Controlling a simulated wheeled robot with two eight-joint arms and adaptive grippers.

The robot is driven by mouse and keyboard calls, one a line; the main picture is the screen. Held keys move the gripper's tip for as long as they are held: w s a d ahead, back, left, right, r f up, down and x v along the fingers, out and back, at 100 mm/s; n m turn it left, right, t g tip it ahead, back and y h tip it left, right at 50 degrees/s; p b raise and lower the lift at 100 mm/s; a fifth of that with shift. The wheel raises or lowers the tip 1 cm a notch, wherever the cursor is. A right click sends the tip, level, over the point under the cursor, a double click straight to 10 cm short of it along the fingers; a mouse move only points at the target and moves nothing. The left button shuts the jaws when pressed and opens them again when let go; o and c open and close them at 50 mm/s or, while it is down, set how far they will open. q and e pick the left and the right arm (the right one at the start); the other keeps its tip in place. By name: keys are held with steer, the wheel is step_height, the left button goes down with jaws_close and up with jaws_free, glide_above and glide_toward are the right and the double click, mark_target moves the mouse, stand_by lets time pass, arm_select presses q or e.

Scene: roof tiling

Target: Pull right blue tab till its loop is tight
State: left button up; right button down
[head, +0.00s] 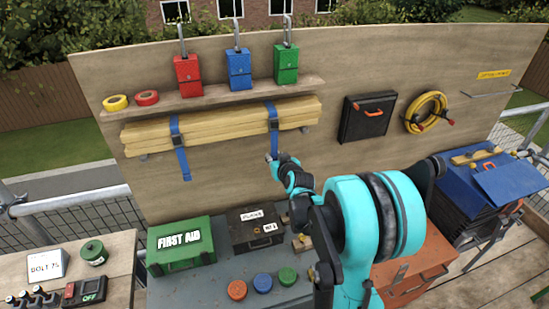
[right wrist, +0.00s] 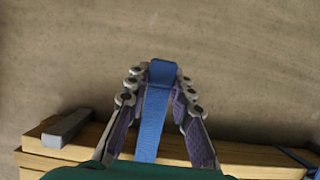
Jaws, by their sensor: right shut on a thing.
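The right blue tab (head: 275,143) hangs below the buckle of the right blue strap (head: 272,112), which goes around a bundle of wooden planks (head: 225,124) on the board. My right gripper (head: 272,158) is at the lower end of this tab, just below the planks. In the right wrist view, my right gripper (right wrist: 162,82) has its fingers on both sides of the blue tab (right wrist: 152,125) and is shut on it. The tab's end shows between the fingertips. The left blue strap (head: 175,126) has its tail hanging down. I cannot tell how tight the right loop is. My left gripper is not in view.
A shelf (head: 215,96) above the planks holds red, blue and green boxes and two tape rolls. Below stand a green first aid box (head: 180,243) and a dark case (head: 257,228). A black case (head: 367,117) and a yellow coil (head: 426,112) hang at right.

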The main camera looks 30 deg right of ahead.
steer(key=c, duration=0.8)
jaws_free()
steer(key=shift+o, duration=0.2)
steer(key=shift+s, duration=0.1)
steer(key=s, duration=0.2)
steer(key=s+a, duration=0.1)
steer(key=s, duration=0.2)
steer(key=shift+s+a, duration=0.2)
steer(key=shift+s, duration=0.15)
